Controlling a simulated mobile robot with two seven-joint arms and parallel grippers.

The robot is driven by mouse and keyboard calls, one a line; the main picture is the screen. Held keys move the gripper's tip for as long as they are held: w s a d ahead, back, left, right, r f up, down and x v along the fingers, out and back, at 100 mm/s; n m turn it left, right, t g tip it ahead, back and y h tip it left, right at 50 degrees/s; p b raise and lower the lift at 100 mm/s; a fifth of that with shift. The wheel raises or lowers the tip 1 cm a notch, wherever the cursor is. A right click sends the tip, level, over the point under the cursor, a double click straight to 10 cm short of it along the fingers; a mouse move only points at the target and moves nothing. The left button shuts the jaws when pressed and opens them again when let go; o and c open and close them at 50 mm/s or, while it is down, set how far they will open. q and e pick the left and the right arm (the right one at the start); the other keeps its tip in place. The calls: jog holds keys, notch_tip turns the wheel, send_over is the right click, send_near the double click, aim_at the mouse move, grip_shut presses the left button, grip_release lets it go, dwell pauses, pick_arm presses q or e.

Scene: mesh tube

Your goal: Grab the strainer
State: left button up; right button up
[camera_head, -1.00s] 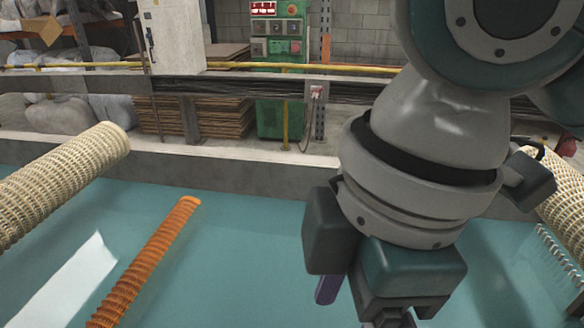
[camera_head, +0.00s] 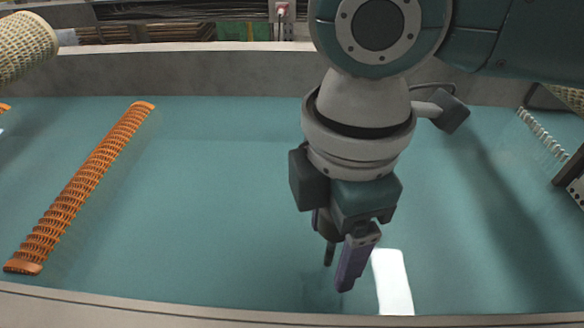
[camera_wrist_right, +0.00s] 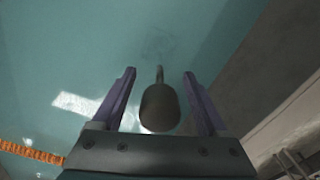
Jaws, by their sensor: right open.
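The strainer appears to be the thing with a dark handle between the fingers of my right gripper (camera_head: 340,262). Its handle (camera_head: 329,254) shows only in part in the head view. In the right wrist view the rounded dark handle (camera_wrist_right: 160,108) lies between the two purple fingers of my right gripper (camera_wrist_right: 160,95), with a gap on each side. A thin shaft runs from it to a faint, see-through mesh patch over the teal surface. My right gripper is open and points down. My left gripper is not in view.
An orange ribbed mesh tube (camera_head: 85,187) lies on the teal surface (camera_head: 220,200) at the left. A cream mesh tube (camera_head: 25,45) hangs over the upper left. A pale wall (camera_head: 200,68) bounds the back, and a rim (camera_head: 150,309) the front. The middle left is clear.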

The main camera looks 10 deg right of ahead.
jog(key=shift+f, duration=0.5)
jog(key=shift+c, duration=0.2)
grip_shut()
dwell(0.9)
